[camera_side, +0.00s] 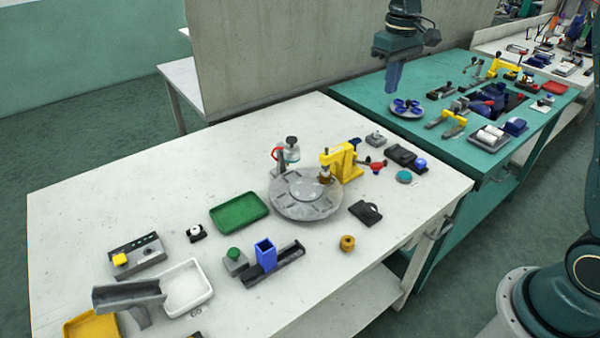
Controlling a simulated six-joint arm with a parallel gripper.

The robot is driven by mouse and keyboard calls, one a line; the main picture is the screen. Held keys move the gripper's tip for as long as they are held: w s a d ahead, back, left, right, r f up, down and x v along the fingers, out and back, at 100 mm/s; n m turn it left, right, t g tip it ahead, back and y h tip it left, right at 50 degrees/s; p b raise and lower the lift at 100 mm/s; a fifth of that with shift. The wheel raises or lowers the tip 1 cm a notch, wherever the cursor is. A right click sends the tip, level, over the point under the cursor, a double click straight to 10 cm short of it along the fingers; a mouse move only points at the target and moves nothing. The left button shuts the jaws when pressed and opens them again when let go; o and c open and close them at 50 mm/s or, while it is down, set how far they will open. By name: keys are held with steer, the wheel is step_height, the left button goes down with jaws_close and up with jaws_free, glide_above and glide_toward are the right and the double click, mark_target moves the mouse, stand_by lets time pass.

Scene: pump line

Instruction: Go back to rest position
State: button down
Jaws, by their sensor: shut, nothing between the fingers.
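My gripper (392,88) hangs at the top of the side view, pointing down. Its blue fingers are together and hold nothing. In the picture it appears against the grey wall, at the back edge of the teal table (440,160). It is clear of the objects on both tables. The white table (130,190) with the round grey turntable (306,207) stands in the foreground. My upper arm is cut off by the top edge of the picture.
A yellow press (345,163) and a red-handled clamp stand (285,155) rise beside the turntable. A green tray (239,212), a blue square tube (265,254) and a grey chute (128,296) are farther left. A grey wall (290,50) stands behind the tables.

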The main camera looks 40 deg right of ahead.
steer(key=s+a+r+t, duration=0.2)
steer(key=s+a+r, duration=0.1)
steer(key=s, duration=0.7)
steer(key=s+a+r+t, duration=0.2)
steer(key=s+a+r, duration=0.15)
steer(key=s, duration=0.65)
steer(key=s+a+f+t, duration=0.1)
steer(key=s+f, duration=0.2)
steer(key=s, duration=0.5)
steer(key=shift+s+a+f+t, duration=0.2)
steer(key=shift+s+f+t, duration=0.1)
steer(key=shift+s+f, duration=0.1)
